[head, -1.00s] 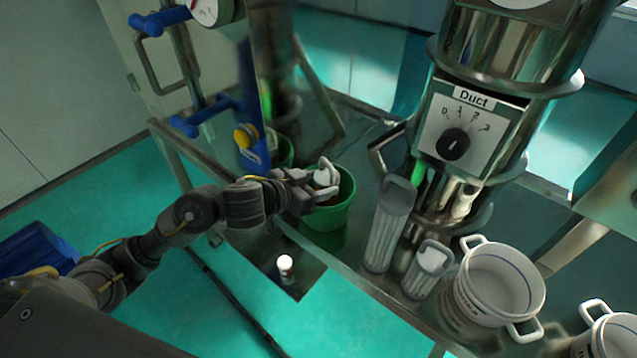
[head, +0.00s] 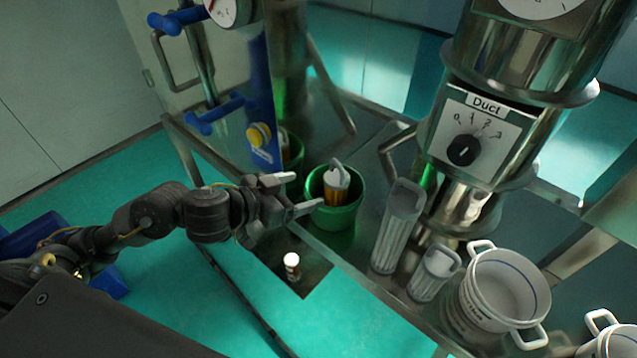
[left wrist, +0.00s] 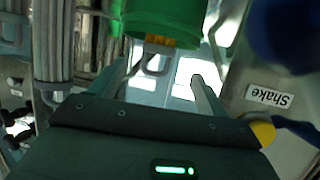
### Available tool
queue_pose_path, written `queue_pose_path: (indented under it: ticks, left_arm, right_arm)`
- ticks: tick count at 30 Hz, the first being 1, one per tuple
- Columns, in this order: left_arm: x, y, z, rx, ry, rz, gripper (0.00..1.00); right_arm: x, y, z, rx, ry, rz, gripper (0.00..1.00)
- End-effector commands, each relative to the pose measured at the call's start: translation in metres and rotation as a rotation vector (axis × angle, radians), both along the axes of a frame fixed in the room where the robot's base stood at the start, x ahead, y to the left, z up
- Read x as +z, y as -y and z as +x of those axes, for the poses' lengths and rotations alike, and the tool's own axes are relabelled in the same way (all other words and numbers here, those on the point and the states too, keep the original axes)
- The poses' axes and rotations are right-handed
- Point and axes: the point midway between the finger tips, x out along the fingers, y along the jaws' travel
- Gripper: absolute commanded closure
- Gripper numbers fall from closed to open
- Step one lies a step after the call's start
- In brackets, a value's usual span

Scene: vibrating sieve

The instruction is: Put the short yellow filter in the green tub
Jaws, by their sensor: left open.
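The short yellow filter (head: 338,189), with a pale grey top and a loop handle, stands inside the green tub (head: 335,218), its upper part showing above the rim. Its lower end is hidden by the tub wall. My left gripper (head: 307,190) is open and empty just left of the tub, its fingers pointing toward it. In the left wrist view the green tub (left wrist: 165,18) is at the top, with the yellow filter (left wrist: 160,41) and its handle showing at the rim, beyond the open fingers. My right gripper is not in view.
A tall clear filter (head: 397,232) and a short one (head: 434,272) stand right of the tub, beside a white two-handled pot (head: 507,285). A small white-capped item (head: 292,261) is in front. The steel duct column (head: 470,140) rises behind; a blue panel (head: 259,110) stands at left.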

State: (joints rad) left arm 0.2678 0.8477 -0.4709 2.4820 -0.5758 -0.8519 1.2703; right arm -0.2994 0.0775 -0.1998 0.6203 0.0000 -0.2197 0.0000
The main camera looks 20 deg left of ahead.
Motion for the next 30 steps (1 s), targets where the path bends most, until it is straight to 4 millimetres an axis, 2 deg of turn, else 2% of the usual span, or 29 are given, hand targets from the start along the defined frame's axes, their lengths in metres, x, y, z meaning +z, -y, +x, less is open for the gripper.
queue_pose_path:
  ticks: [3,9,30]
  left_arm:
    - [0.008,-0.006,-0.012,-0.003,-0.008,-0.003,0.24]
    - [0.012,-0.012,-0.022,-0.002,-0.004,-0.002,0.24]
    - [0.011,-0.015,-0.025,0.003,-0.001,-0.001,0.24]
  right_arm:
    - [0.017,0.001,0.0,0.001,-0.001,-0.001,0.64]
    - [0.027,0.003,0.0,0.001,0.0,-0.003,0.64]
    - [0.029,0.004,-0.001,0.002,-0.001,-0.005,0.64]
